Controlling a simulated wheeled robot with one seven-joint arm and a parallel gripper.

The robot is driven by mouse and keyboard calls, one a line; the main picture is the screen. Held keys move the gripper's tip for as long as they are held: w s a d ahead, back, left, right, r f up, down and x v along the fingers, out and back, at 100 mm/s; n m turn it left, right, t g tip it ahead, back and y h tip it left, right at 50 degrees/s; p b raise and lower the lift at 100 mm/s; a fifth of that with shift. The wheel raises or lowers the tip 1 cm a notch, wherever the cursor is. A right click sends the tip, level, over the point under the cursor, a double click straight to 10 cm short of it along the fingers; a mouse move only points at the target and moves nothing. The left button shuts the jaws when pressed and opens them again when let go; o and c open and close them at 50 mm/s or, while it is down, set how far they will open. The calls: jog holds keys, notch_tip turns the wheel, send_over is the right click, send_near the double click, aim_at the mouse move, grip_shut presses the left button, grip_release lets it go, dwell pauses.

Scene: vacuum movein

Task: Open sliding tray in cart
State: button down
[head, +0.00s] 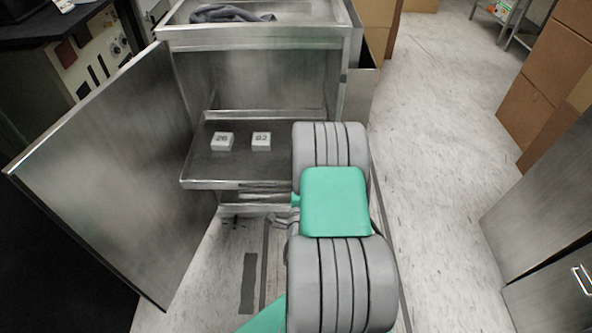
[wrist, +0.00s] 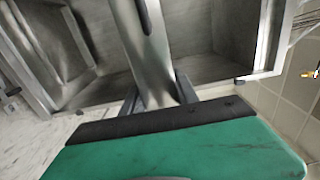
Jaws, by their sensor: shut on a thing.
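The metal cart (head: 255,32) stands ahead with its door (head: 105,165) swung open to the left. Its sliding tray (head: 232,184) sticks out of the front opening, level, with two small white numbered blocks (head: 222,141) on it. My arm covers the tray's right front in the head view, and my fingers are hidden there. In the wrist view my gripper (wrist: 157,97) is shut on a shiny metal strip (wrist: 145,50), seemingly the tray's edge; which part of it I cannot tell.
A dark cloth (head: 230,14) lies on the cart's top. Cardboard boxes (head: 565,60) are stacked at right, above a metal cabinet (head: 545,200). A dark bench with a control panel (head: 92,62) stands behind the door. The floor (head: 440,130) right of the cart is clear.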

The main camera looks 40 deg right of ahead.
jog(key=shift+d+r, duration=0.2)
jog(key=shift+r, duration=0.05)
jog(key=c, duration=1)
grip_release()
jog(key=shift+s, duration=0.15)
jog(key=shift+a+f, duration=0.1)
